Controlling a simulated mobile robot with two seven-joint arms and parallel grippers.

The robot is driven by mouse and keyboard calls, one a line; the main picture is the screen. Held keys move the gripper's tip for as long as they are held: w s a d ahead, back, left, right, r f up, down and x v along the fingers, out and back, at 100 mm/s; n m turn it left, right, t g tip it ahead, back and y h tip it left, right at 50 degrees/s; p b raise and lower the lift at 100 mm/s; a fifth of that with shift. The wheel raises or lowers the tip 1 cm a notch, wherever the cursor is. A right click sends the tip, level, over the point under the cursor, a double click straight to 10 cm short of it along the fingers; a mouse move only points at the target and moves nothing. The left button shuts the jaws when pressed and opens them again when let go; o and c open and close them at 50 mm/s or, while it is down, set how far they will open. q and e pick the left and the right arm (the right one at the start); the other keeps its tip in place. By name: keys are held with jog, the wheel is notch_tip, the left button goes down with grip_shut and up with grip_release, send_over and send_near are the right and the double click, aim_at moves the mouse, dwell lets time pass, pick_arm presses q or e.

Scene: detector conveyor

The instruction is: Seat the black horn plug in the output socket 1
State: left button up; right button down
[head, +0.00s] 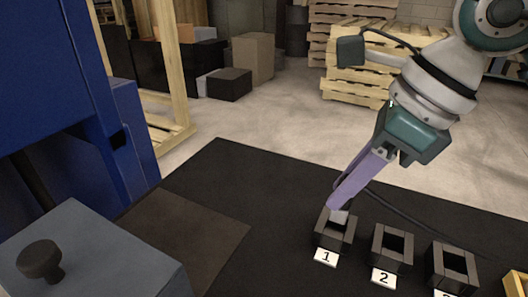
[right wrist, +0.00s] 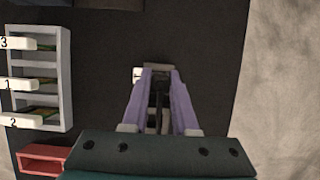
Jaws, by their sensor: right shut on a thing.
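Output socket 1 (head: 322,236) is a dark square block behind a white card marked 1 (head: 325,257), on the black mat. My right gripper (head: 338,212) has long purple fingers that slant down to this socket, their tips at its opening. In the right wrist view the fingers (right wrist: 159,72) close around a narrow dark thing (right wrist: 158,90), which looks like the black horn plug. The fingers hide most of it, so I cannot tell how deep it sits in the socket. My left gripper is not in view.
Socket 2 (head: 375,246) and a third socket (head: 436,270) stand to the right of socket 1. A dark cable (head: 400,213) runs behind them. A grey box with a black knob (head: 40,260) is at lower left. The wrist view shows a grey rack (right wrist: 67,75) and a red box (right wrist: 30,152).

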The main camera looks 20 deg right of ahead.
aim_at(340, 216)
notch_tip(340, 216, down, 4)
jog(key=shift+r, duration=0.25)
jog(key=shift+b, duration=0.3)
jog(key=shift+f, duration=0.2)
jog(key=c, duration=0.7)
grip_release()
jog(key=shift+r, duration=0.1)
